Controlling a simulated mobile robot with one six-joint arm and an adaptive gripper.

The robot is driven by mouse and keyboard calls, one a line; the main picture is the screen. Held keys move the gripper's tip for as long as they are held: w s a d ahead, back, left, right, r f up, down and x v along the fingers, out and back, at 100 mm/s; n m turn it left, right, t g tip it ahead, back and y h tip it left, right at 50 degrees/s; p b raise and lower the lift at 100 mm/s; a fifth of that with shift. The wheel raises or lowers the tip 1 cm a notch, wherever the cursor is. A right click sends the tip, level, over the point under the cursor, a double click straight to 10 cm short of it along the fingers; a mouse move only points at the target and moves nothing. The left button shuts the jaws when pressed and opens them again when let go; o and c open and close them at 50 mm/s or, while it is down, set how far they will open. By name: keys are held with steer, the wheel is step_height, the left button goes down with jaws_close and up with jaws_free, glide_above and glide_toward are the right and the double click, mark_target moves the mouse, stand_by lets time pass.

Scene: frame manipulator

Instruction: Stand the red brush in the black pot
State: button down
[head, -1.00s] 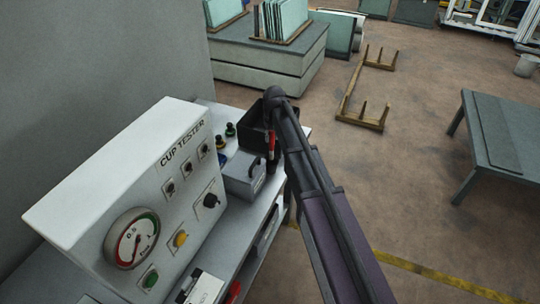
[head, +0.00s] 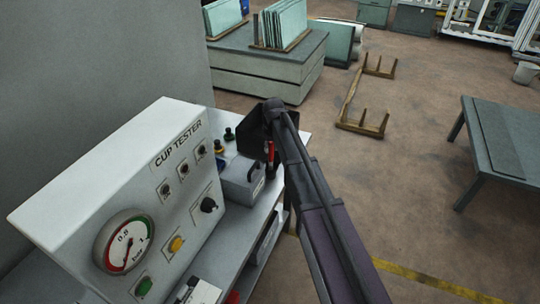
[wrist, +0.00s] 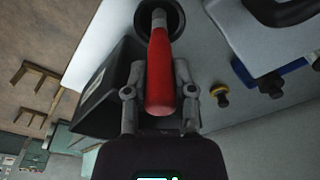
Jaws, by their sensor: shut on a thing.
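The red brush (wrist: 160,75) is held between the two fingers of my gripper (wrist: 159,95), which is shut on its red handle. Its far end, with a pale ferrule, points at the round black pot (wrist: 178,17) at the top of the wrist view. The ferrule overlaps the pot's opening; I cannot tell how deep it reaches, and the bristles are hidden. In the head view, the red handle (head: 270,153) shows below my wrist, and the pot is not clearly visible.
A dark open bin (wrist: 108,95) stands close beside the brush and pot. The cup tester (head: 150,190) fills the left side. Open floor lies right of the bench.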

mark_target(271, 161)
steer(key=shift+f+b, duration=1.5)
steer(key=shift+f, duration=0.25)
steer(key=shift+c, duration=2.2)
jaws_free()
steer(key=r+p, duration=0.8)
steer(key=s+r+p, duration=0.1)
steer(key=r+p, duration=0.3)
steer(key=shift+d+r, duration=0.1)
steer(key=shift+d, duration=0.15)
steer(key=shift+s, duration=0.1)
